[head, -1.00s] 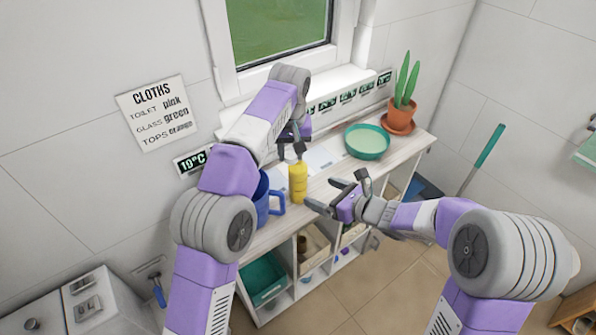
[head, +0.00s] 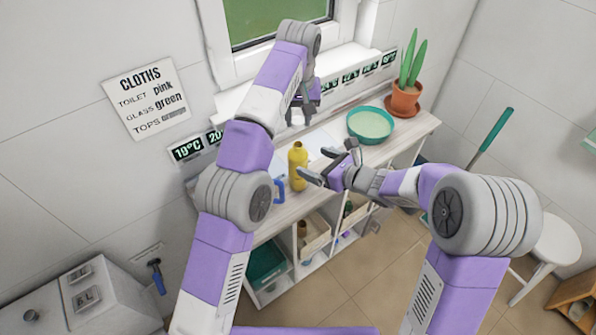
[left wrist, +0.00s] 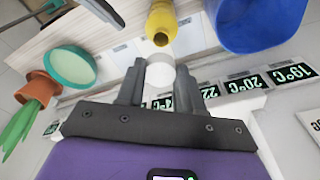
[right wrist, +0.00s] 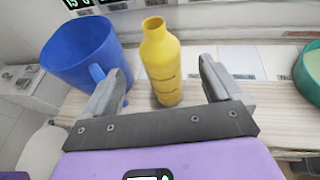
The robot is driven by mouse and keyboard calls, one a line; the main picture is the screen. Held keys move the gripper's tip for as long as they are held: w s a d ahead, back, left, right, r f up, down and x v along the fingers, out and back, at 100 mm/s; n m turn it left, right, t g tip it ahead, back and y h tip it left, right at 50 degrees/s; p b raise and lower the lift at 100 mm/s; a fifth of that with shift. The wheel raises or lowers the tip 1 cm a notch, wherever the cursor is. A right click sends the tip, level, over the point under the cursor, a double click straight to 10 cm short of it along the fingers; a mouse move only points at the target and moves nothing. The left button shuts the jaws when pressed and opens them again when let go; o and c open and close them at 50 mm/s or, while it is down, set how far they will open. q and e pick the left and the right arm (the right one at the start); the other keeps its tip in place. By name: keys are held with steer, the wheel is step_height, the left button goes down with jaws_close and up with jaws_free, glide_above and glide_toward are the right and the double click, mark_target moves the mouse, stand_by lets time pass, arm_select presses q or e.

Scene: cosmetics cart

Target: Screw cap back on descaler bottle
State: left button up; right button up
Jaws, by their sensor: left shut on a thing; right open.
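The yellow descaler bottle (head: 297,167) stands upright on the cart top. Its neck is bare and open in the right wrist view (right wrist: 162,62). My left gripper (head: 300,110) is behind and above the bottle, clear of it. In the left wrist view it is shut on a round white cap (left wrist: 160,72), with the bottle (left wrist: 161,22) beyond. My right gripper (head: 328,165) is open beside the bottle, to its right. In the right wrist view the bottle stands ahead, between the open fingers (right wrist: 157,82) in the picture; I see no contact.
A blue mug (right wrist: 82,55) stands close left of the bottle. A green-rimmed bowl (head: 371,124) and a potted plant (head: 405,98) are on the right of the cart top (head: 330,180). A row of number cards (head: 188,149) lines the wall side.

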steer(key=x, duration=0.9)
steer(key=shift+w+a, duration=0.1)
steer(key=shift+a, duration=0.1)
steer(key=c, duration=1.5)
arm_select(q)
glide_above(298, 145)
steer(key=shift+s+f, duration=0.15)
steer(key=shift+f, duration=2.3)
steer(key=shift+f, duration=0.15)
steer(key=shift+f, duration=0.75)
steer(key=shift+f, duration=0.25)
steer(key=shift+f, duration=0.1)
